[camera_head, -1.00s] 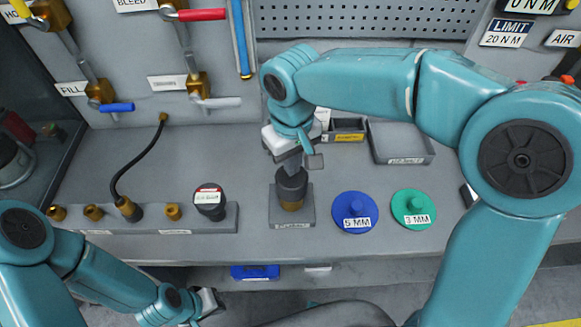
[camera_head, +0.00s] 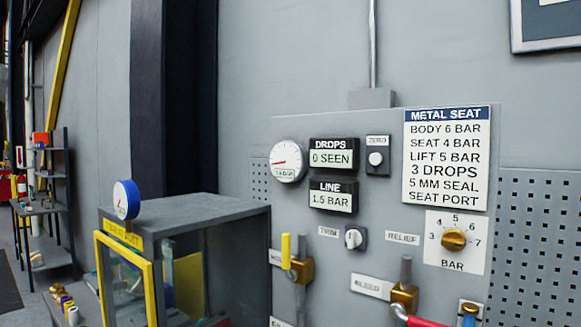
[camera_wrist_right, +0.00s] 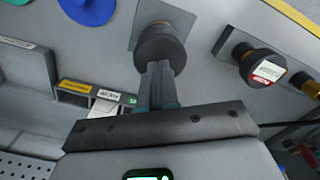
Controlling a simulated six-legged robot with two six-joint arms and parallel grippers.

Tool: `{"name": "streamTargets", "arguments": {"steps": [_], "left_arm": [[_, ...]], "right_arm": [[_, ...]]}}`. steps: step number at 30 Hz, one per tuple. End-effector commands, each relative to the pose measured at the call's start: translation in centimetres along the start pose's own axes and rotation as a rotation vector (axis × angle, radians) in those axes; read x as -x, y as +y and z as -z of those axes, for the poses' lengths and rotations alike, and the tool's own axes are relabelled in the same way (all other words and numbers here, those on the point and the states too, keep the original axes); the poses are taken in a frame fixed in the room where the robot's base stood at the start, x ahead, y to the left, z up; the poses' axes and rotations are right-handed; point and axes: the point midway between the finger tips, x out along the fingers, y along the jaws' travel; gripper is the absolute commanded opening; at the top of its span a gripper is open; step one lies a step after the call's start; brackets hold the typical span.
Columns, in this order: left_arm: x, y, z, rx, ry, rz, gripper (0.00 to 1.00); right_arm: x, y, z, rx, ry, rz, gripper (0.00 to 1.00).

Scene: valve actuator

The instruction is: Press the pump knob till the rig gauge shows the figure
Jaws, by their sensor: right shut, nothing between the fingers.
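The pump knob (camera_wrist_right: 160,45), a dark round cap on a grey square base, shows in the right wrist view. My right gripper (camera_wrist_right: 160,70) is shut and empty, its fingertips at the knob's top; I cannot tell whether they touch it. In the head view, a white round gauge (camera_head: 289,162) with a red needle is on the wall panel. Beside it the DROPS display (camera_head: 332,158) reads 0 SEEN and the LINE display (camera_head: 332,200) reads 1.5 BAR. A blue-rimmed gauge (camera_head: 126,199) stands on a cabinet. My left gripper is out of view.
A placard (camera_head: 446,158) lists body 6 bar, seat 4 bar, lift 5 bar. A brass RELIEF dial (camera_head: 453,240) is below it. In the wrist view a dark labelled gauge-like cap (camera_wrist_right: 265,68), a blue disc (camera_wrist_right: 88,8) and trays (camera_wrist_right: 75,87) surround the knob.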

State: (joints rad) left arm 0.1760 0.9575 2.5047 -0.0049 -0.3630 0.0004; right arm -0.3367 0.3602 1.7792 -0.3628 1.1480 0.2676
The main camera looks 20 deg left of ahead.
Motion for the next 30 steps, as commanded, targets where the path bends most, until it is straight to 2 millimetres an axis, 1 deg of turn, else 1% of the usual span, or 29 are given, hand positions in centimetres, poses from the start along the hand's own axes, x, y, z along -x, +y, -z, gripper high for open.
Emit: {"name": "streamTargets", "arguments": {"steps": [23, 30], "left_arm": [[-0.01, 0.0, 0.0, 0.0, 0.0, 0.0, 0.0], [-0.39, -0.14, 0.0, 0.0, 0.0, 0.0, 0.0]], "right_arm": [[-0.01, 0.0, 0.0, 0.0, 0.0, 0.0, 0.0], [-0.5, 0.0, -0.01, 0.0, -0.001, 0.0, 0.0]]}}
